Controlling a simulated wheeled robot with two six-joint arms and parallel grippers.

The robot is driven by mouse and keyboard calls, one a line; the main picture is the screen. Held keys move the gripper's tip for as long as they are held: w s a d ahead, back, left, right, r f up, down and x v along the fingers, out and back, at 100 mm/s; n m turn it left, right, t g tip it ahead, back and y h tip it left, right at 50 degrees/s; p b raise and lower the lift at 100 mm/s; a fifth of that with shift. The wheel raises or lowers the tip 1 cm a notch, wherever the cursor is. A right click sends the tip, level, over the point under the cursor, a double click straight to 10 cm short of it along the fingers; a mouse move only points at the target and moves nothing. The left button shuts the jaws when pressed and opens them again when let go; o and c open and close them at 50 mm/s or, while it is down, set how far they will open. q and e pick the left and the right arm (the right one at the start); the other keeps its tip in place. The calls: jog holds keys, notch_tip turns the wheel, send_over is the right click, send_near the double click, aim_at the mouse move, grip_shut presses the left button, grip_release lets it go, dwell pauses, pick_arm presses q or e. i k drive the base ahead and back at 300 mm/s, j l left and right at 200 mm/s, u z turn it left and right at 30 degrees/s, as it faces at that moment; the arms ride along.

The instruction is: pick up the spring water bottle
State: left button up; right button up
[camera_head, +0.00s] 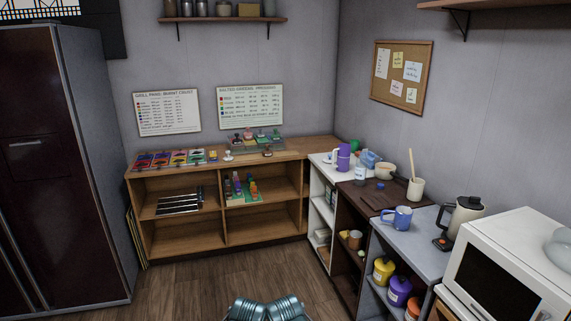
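No bottle can be read for certain as the spring water bottle at this size. A translucent blue item (371,158) is at the back of the right-hand counter, near the corner, and may be a bottle. Just in front and to its left is a small clear and blue container (360,174), whose label is too small to read. A purple jug-like vessel (343,157) stands to the left of both.
A wooden shelf unit (217,238) along the back wall holds trays and stamps. The right-hand counter also carries a blue mug (397,217), a beige pot (386,170), a kettle (465,214) and a white microwave (515,262). A dark fridge (60,170) stands left. Wooden floor (185,285) is open between.

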aim_at(359, 176)
jog(key=i+j, duration=0.15)
jog(key=i, duration=2.7)
jog(key=l+z, duration=0.15)
jog(key=z, duration=0.2)
